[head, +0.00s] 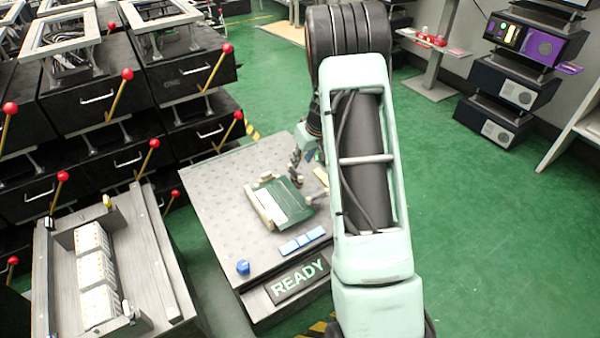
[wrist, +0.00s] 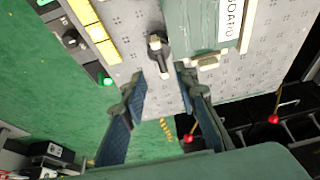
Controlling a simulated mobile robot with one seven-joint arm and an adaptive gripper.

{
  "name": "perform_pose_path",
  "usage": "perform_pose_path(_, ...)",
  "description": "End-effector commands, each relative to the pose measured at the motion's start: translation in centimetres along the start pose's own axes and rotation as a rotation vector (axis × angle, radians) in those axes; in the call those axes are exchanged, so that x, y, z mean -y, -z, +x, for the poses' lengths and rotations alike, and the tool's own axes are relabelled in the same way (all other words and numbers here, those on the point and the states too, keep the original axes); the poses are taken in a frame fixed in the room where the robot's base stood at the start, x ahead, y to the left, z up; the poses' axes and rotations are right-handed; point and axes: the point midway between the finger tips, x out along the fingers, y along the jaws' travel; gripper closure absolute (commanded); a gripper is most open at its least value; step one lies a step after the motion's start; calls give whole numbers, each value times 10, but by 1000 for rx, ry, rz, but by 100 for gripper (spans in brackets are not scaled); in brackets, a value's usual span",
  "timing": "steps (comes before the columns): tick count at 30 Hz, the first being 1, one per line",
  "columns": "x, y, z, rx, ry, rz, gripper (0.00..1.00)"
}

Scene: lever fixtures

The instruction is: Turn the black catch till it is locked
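The black catch (wrist: 159,58) shows in the wrist view as a short dark lever with a pale knob or pivot at its upper end. It sits on the grey perforated table top (wrist: 130,25), beside the green board (wrist: 207,22) with a white label. My gripper (wrist: 161,84) is open, its two dark fingers spread on either side just below the catch. Nothing is between the fingertips, and I see no contact. In the head view the green board (head: 296,212) lies on the table (head: 215,190); my gripper (head: 298,162) is small beyond it, partly hidden by my arm.
Yellow blocks (wrist: 95,33) and a green button (wrist: 107,81) line one table edge in the wrist view. Blue blocks (head: 302,241), a blue knob (head: 243,267) and a READY sign (head: 300,277) are near the front. Black drawer units with red-knobbed levers (head: 127,75) stand left.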

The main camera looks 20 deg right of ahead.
Motion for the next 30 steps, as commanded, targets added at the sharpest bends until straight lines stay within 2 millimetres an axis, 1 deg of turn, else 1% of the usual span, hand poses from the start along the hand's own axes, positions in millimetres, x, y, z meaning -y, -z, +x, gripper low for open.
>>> perform_pose_path(1,0,-2,12,2,1,0,72)
perform_pose_path(6,0,-2,46,3,0,0,72)
perform_pose_path(12,0,-1,76,1,-2,0,72)
perform_pose_path(15,0,0,84,0,-2,0,72)
perform_pose_path(18,0,1,88,-1,-2,1,72)
perform_pose_path(26,0,1,89,-1,-2,1,72)
perform_pose_path(27,0,1,89,-1,-2,1,74)
perform_pose_path(30,0,1,89,-1,-2,1,85)
